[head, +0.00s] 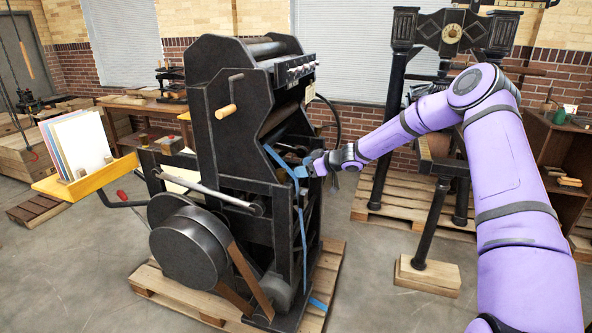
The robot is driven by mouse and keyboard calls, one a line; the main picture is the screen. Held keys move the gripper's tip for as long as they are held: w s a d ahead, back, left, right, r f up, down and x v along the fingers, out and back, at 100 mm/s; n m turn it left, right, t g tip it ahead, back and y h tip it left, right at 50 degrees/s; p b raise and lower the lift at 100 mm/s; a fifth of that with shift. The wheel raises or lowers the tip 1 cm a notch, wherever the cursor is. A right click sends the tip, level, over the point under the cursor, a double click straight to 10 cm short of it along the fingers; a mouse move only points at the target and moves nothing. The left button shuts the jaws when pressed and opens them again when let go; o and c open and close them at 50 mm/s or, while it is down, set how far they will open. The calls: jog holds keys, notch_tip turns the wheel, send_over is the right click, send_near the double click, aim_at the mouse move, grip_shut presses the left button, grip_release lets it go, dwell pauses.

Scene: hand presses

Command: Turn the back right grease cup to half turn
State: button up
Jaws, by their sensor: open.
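A black press (223,110) stands on a wooden pallet left of centre. I cannot pick out the back right grease cup in this view; it is too small or hidden by the press frame or my arm. A row of small pale knobs (300,70) sits on the upper right of the press, but I cannot tell whether any is a grease cup. My purple arm reaches in from the right.
A blue strap (303,225) runs down the press's right side near my gripper. A yellow tray (85,178) with coloured sheets juts out left. A second black press (380,130) on a pallet stands behind my arm. Grey floor (370,290) is clear in front.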

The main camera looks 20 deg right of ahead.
aim_at(281, 170)
jog(key=shift+s+d, duration=0.2)
notch_tip(281, 170, down, 4)
jog(key=w+d+m+g+y, duration=0.1)
jog(key=m+y, duration=0.2)
jog(key=m, duration=1.3)
jog(key=w+d+m+g+y, duration=0.15)
jog(key=m+y, duration=0.25)
jog(key=m, duration=1.2)
jog(key=shift+m+t, duration=0.25)
jog(key=shift+m, duration=0.05)
jog(key=x, duration=1)
jog(key=shift+w+a, duration=0.2)
jog(key=shift+a, duration=0.15)
